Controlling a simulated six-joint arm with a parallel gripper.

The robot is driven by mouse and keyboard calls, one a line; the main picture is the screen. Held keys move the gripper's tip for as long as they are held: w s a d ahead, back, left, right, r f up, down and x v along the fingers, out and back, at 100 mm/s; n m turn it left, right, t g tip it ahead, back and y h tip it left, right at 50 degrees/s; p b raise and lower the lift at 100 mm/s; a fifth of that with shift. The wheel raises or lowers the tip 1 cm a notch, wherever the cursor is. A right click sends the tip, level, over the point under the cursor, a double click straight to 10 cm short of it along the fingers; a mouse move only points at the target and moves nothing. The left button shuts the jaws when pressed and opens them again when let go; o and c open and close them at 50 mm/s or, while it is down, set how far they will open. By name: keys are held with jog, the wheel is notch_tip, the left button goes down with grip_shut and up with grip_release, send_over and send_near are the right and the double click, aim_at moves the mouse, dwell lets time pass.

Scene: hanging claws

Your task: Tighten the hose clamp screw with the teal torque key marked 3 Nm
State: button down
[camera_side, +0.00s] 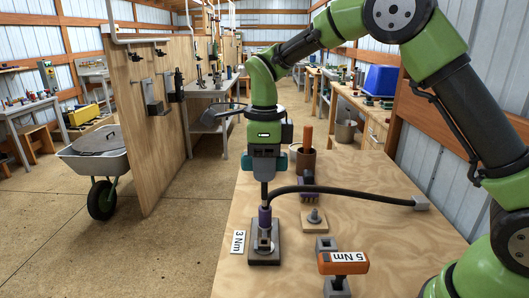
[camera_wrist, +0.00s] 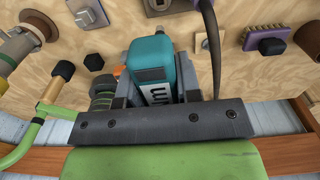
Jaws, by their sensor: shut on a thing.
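My gripper (camera_side: 267,168) is shut on the teal torque key (camera_wrist: 151,58) and holds it upright above the table. In the wrist view, the key's body lies between the jaws, with only an "m" of its label readable. In the side view, teal (camera_side: 283,163) shows at the jaws' edge. A dark shaft runs down from my gripper to the purple hose clamp (camera_side: 264,215) on a dark-based stand (camera_side: 264,258). Whether the tip sits in the screw is too small to tell. A black hose (camera_side: 345,190) leads right from the clamp.
A "3 Nm" tag (camera_side: 238,242) lies left of the stand. An orange "5 Nm" key (camera_side: 343,263) rests in a holder at the front. A beige block with a grey knob (camera_side: 313,219), a brown cup (camera_side: 305,160) and the hose's end block (camera_side: 420,203) are nearby.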

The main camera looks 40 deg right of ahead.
aim_at(264, 205)
jog(key=shift+f, duration=4.35)
jog(key=shift+f, duration=0.15)
jog(key=shift+f, duration=0.95)
jog(key=shift+m, duration=1.2)
